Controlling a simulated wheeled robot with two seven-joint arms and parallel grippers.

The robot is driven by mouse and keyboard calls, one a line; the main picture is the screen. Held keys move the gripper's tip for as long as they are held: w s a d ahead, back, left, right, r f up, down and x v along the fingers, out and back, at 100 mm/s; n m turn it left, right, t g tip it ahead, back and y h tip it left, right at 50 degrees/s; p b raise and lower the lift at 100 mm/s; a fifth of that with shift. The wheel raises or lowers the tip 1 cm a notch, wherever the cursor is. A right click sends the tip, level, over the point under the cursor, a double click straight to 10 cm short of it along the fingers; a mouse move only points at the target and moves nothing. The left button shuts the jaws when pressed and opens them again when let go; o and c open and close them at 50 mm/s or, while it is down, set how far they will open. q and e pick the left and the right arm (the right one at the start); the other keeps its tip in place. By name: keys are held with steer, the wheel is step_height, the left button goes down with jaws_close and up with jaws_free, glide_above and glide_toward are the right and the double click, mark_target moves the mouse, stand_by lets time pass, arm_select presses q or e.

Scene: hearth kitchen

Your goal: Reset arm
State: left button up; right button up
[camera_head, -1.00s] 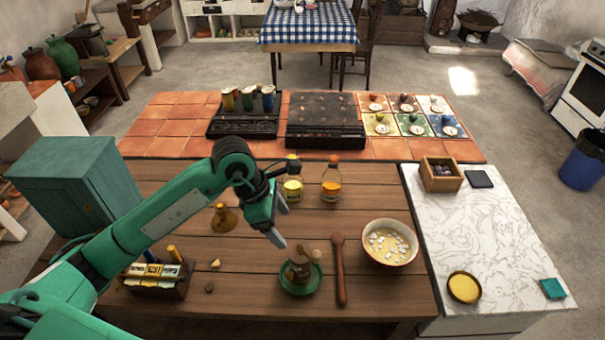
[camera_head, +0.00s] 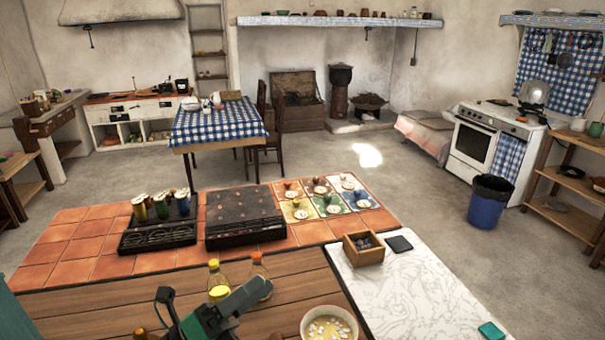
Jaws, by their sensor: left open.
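My left arm comes up at the bottom edge, left of centre, over the wooden counter (camera_head: 115,312). My left gripper (camera_head: 208,304) is partly in view, with green and dark parts; it is open and I see nothing held in it. It is in front of two bottles, a yellow-capped bottle (camera_head: 213,268) and an orange-capped bottle (camera_head: 258,266), and partly covers them. My right gripper is out of view.
A bowl (camera_head: 330,324) stands right of the gripper. A wooden box (camera_head: 363,247) and a dark square (camera_head: 399,244) are on the marble top. A black slab (camera_head: 243,215) and jars in a rack (camera_head: 158,235) stand on the tiles.

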arm_select(q)
steer(key=w+a+f+n+t+y, duration=0.2)
steer(key=a+n+t+y, duration=0.4)
steer(key=n, duration=0.4)
steer(key=w+a+f+n+t+y, duration=0.2)
steer(key=a+n+t+y, duration=0.2)
steer(key=n+y, duration=0.5)
steer(key=s+a+f+n+g+y, duration=0.2)
steer(key=a+f+n+g+y, duration=0.15)
steer(key=f+n, duration=0.3)
steer(key=s+a+f+n+g+y, duration=0.3)
steer(key=a+f+n+g, duration=0.15)
steer(key=f, duration=0.35)
steer(key=s+d+f+n+g+h, duration=0.1)
steer(key=s+f+n+g, duration=0.1)
steer(key=s+f+g, duration=0.55)
steer(key=s+d+f+n+g+h, duration=0.1)
steer(key=s+d+f+n+g, duration=0.3)
steer(key=s, duration=0.7)
step_height(320, 180, down, 33)
steer(key=a+m, duration=0.2)
steer(key=s+a+f, duration=0.1)
steer(key=s+f, duration=0.8)
steer(key=s+a+f+g, duration=0.1)
steer(key=s+a+f, duration=0.1)
steer(key=s+f, duration=0.7)
steer(key=shift+s+a+f, duration=0.25)
steer(key=shift+s+f, duration=0.15)
steer(key=shift+s, duration=0.15)
